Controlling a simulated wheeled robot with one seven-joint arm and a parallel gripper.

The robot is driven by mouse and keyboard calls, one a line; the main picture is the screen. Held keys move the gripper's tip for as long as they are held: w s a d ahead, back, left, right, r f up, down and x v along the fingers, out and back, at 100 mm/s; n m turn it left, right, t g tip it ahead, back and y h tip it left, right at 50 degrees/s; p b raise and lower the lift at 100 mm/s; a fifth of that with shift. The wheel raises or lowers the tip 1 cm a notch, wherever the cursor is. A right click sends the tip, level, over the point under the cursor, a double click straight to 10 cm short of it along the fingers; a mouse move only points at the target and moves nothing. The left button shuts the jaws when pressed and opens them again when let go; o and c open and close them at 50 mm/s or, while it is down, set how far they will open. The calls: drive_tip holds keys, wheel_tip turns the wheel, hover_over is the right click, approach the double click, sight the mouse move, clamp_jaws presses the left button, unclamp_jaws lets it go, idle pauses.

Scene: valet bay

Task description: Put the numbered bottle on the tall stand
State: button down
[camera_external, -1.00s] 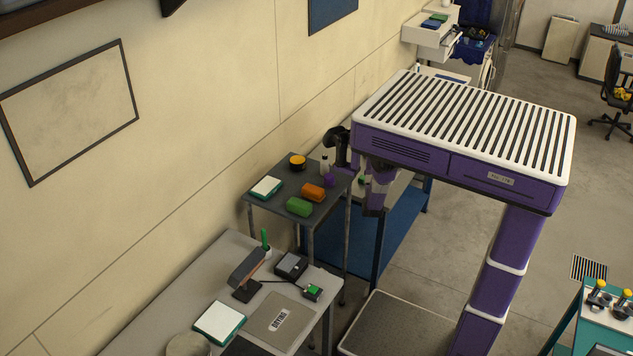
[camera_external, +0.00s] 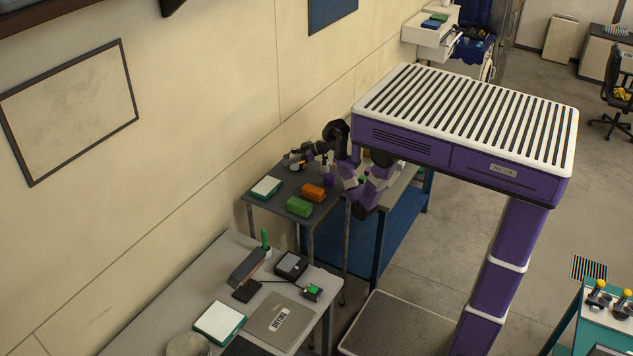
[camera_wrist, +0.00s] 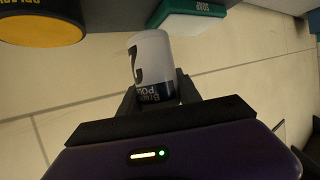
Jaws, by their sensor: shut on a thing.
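My gripper (camera_wrist: 160,98) is shut on a white bottle (camera_wrist: 153,55). The bottle has a dark band with partly readable lettering and part of a large dark mark; the number cannot be read in full. In the external view my gripper (camera_external: 304,158) is at the back of a tall dark-topped table (camera_external: 279,200), which appears to be the tall stand. It is beside the yellow-topped tin (camera_external: 295,164), which it partly covers. The bottle is too small there to make out clearly, and I cannot tell whether its base touches the top.
The stand also holds a white-and-teal block (camera_external: 265,187), an orange block (camera_external: 313,192), a green block (camera_external: 299,206) and a purple item (camera_external: 328,181). In the wrist view the tin (camera_wrist: 40,24) and white-and-teal block (camera_wrist: 188,14) are close to the bottle. The wall is behind.

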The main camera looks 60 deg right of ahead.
drive_tip(key=s+a+n+g+y, duration=0.2)
drive_tip(key=a+n, duration=0.1)
drive_tip(key=a, duration=0.7)
drive_tip(key=shift+y, duration=0.3)
drive_tip(key=shift+s+a+f+p, duration=0.1)
drive_tip(key=shift+f+p, duration=0.15)
drive_tip(key=shift+f, duration=1.6)
drive_tip(key=shift+s+f+p, duration=0.1)
drive_tip(key=shift+f+p, duration=0.1)
drive_tip(key=shift+f, duration=1.6)
drive_tip(key=shift+f, duration=0.1)
drive_tip(key=c, duration=0.8)
unclamp_jaws()
drive_tip(key=shift+c, duration=0.2)
